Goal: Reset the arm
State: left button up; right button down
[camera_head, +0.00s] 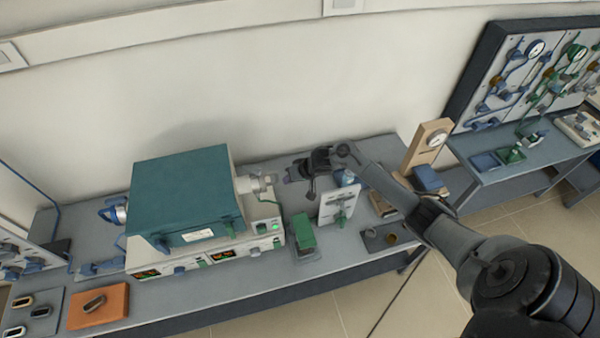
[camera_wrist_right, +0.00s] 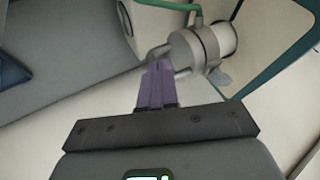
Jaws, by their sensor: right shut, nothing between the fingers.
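My right arm comes in from the lower right in the head view and reaches over the bench. My right gripper (camera_head: 292,172) is at the right of the teal-topped muffle furnace (camera_head: 182,193), apart from it. In the right wrist view, the purple fingers of my right gripper (camera_wrist_right: 158,68) are closed together with nothing between them. A pale metal cylinder (camera_wrist_right: 205,46) on the furnace's side appears just beyond the fingertips; I cannot tell the exact gap. My left gripper is not in view.
A green block (camera_head: 304,234) and an upright white panel (camera_head: 338,204) stand on the grey bench (camera_head: 240,284) near my right arm. A wooden gauge stand (camera_head: 426,146) is by the forearm. An orange tray (camera_head: 98,306) lies at the front left.

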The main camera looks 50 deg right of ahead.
jog(key=v, duration=0.5)
jog(key=s+a+f+g+y+p, duration=0.1)
jog(key=s+a+f+g, duration=0.1)
jog(key=s+a+f, duration=0.55)
jog(key=s+a+f+p, duration=0.2)
jog(key=s+a, duration=0.9)
jog(key=a, duration=0.4)
jog(key=s+a+r+n+h, duration=0.1)
jog(key=s+a+r+n, duration=0.1)
jog(key=s+a+r, duration=0.3)
jog(key=s+d+r+n+g+h, duration=0.1)
jog(key=r+n, duration=0.4)
jog(key=r, duration=0.7)
jog(key=shift+s+d+n+h, duration=0.3)
jog(key=shift+s+d+h, duration=0.2)
jog(key=shift+s+d, duration=0.6)
